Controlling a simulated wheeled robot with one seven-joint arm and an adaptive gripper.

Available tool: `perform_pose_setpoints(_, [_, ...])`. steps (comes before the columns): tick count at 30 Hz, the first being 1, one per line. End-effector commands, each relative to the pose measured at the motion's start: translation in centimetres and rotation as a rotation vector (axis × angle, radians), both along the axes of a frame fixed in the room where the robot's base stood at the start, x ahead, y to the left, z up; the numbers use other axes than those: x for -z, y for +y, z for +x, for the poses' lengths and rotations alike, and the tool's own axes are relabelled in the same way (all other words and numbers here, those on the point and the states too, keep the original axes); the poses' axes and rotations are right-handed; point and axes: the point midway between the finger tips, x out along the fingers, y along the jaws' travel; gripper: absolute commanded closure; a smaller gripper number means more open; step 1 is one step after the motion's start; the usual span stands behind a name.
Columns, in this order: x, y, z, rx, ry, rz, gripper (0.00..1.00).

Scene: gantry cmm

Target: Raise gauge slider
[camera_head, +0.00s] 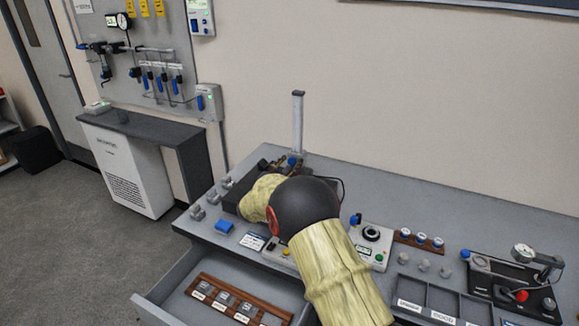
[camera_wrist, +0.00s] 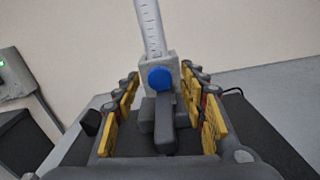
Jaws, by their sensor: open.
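The gauge slider (camera_wrist: 149,68) is a light grey block with a round blue knob (camera_wrist: 160,77), on an upright scaled column (camera_wrist: 149,25) in the wrist view. Darker grey blocks show just below the knob. My gripper (camera_wrist: 160,86) is open, its yellow-padded fingers on the left and right of the slider with gaps on both sides. I cannot tell whether the fingertips reach past it. In the head view the column (camera_head: 298,122) rises behind my arm, with a bit of the blue knob (camera_head: 292,161) at its foot; my arm hides most of the gauge base.
The grey bench (camera_head: 480,222) has an open drawer (camera_head: 160,297) at its front left. A dial device (camera_head: 371,236) and a gauge stand (camera_head: 520,275) stand to the right of my arm. Grey knobs (camera_head: 198,212) stand at the left edge. The wall is behind the column.

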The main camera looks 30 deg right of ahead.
Motion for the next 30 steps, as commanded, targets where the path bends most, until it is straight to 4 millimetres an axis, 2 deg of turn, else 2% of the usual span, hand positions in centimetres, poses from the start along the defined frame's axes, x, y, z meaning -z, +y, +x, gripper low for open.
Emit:
perform_pose_setpoints(5, [-0.03,0.03,0.00,0.000,0.000,0.000,0.58])
perform_pose_setpoints(27, [-0.01,0.03,-0.03,0.000,0.000,0.000,1.00])
perform_pose_setpoints(30, [-0.01,0.03,-0.03,0.000,0.000,0.000,1.00])
